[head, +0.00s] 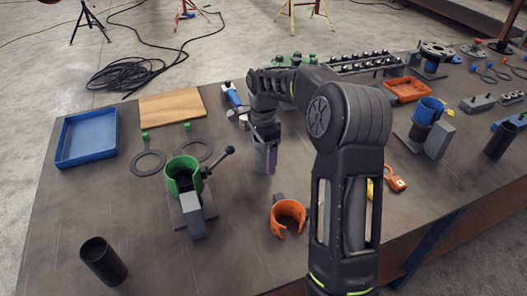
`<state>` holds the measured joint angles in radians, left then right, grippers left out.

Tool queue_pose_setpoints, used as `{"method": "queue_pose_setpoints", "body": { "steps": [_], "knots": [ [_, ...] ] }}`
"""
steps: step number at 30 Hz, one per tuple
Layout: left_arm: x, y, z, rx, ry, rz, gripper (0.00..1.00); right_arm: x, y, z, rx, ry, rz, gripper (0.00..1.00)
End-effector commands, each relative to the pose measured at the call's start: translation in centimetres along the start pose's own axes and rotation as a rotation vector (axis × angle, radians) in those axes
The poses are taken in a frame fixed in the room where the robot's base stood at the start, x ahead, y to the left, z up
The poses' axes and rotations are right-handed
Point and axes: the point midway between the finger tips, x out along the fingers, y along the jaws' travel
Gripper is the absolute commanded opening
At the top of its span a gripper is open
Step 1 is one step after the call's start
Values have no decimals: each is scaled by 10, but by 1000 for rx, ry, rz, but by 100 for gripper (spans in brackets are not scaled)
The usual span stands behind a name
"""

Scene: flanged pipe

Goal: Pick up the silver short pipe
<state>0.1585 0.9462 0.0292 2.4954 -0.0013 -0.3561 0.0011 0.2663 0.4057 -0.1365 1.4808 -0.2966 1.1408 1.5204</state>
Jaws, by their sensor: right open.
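The silver short pipe (262,158) stands upright on the dark workbench, near its middle. My right gripper (266,140) is over it, pointing down, with its fingers at the pipe's upper part. The fingers are open; whether they touch the pipe cannot be told. My right arm comes in from the lower right and hides part of the bench behind it. My left gripper is not in view.
A green clamp on a grey block (194,215) stands left of the pipe, its lever reaching toward it. An orange open ring (288,213) is in front. A black pipe (103,261), blue tray (87,136) and wooden board (172,107) are farther left.

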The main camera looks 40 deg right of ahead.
Motion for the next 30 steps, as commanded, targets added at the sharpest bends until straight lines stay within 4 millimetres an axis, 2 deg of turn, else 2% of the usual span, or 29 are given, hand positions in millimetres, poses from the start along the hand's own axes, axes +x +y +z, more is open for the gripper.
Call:
{"method": "queue_pose_setpoints", "body": {
  "steps": [19,30],
  "knots": [
    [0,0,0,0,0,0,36,3,0,0,0,0,-1,79],
    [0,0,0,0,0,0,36,3,0,0,0,0,-1,49]
  ]
}}
